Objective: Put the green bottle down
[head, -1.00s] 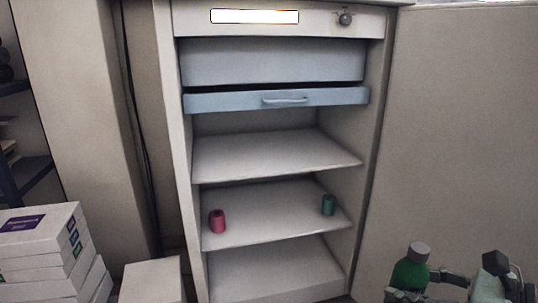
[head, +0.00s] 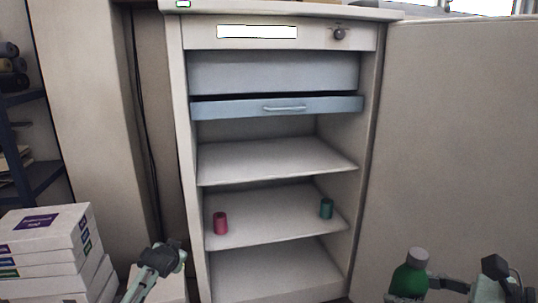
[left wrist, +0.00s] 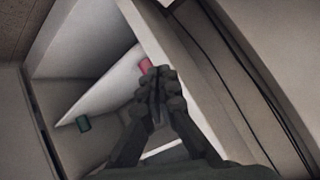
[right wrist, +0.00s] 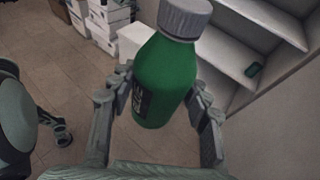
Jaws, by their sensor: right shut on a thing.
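The green bottle (head: 408,279) with a grey cap is at the lower right of the head view, held upright in front of the cabinet's open door. My right gripper (right wrist: 163,88) is shut on the bottle's body, one finger on each side, in the right wrist view. A dark label shows on the bottle (right wrist: 167,75). My left gripper (head: 170,254) is at the lower left of the cabinet opening. Its fingers are together and empty in the left wrist view (left wrist: 158,95).
The cabinet has a bare upper shelf (head: 275,158) and a lower shelf (head: 272,220) with a pink spool (head: 220,223) and a green spool (head: 326,209). A drawer (head: 285,107) sits above. White boxes (head: 45,230) are stacked at left. The bottom shelf (head: 270,272) looks clear.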

